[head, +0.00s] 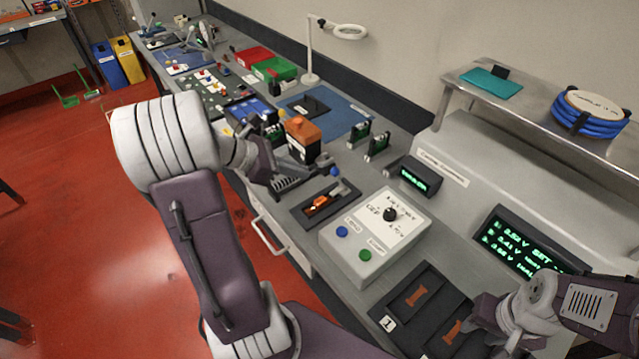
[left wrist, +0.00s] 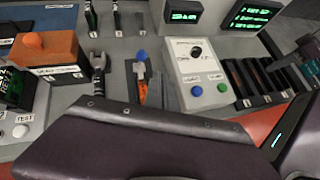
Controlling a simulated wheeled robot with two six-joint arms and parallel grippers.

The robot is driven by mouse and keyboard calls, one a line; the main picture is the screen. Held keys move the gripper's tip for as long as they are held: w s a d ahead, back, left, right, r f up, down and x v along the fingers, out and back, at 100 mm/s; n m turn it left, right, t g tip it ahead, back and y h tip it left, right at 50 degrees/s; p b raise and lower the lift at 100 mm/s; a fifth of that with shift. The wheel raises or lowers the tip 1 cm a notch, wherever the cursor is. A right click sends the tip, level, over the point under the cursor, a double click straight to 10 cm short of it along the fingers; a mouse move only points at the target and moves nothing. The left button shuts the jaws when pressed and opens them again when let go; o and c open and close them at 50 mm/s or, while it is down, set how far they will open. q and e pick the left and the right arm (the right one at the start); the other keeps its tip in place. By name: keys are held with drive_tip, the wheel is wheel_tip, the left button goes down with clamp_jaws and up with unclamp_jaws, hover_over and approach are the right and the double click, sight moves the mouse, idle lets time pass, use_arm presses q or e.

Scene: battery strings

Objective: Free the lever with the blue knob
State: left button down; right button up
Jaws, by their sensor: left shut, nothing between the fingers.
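The lever with the blue knob (head: 334,171) stands at the far end of a dark slotted housing (head: 309,212) on the bench. The blue knob also shows in the left wrist view (left wrist: 142,55), above a pale lever shaft (left wrist: 141,73). An orange piece (head: 320,201) lies in the housing beside the lever's foot; it also shows in the left wrist view (left wrist: 143,98). Whether it touches the lever is unclear. My left gripper (head: 308,168) is shut and empty, just left of the knob and apart from it. My right gripper (head: 478,318) is at the lower right, its fingers unclear.
A white control box (head: 376,235) with a dial and blue and green buttons stands right of the housing. A black box with an orange top (head: 302,136) stands close behind my left gripper. Small green-edged boards (head: 377,144) stand behind. A dark tray (head: 421,303) lies in front.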

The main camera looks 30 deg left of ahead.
drive_tip(key=shift+w+f, duration=0.1)
drive_tip(key=shift+f, duration=0.55)
use_arm(q)
drive_tip(key=shift+n+t+y, duration=0.5)
drive_tip(key=shift+n, duration=0.4)
drive_tip(key=a, duration=0.1)
drive_tip(key=s+a+f, duration=0.1)
drive_tip(key=a, duration=0.1)
drive_tip(key=s+a+f, duration=0.1)
drive_tip(key=a, duration=0.1)
drive_tip(key=shift+s, duration=0.15)
